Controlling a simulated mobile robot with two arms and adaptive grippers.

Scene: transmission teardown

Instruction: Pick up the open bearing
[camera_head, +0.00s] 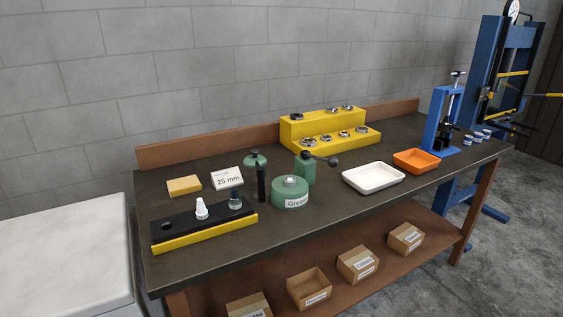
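A yellow two-step stand (318,126) stands at the back of the workbench (215,262). Several round metal bearing-like parts sit on it: a row along the lower step, including the leftmost ring (308,142), and others on the upper step, including a dark ring (296,117). They are too small for me to tell which one is the open bearing. Neither of my grippers shows in the head view.
A black and yellow holder (182,231) is front left. A blue press (446,122) is right. The bench's front edge is mostly clear.

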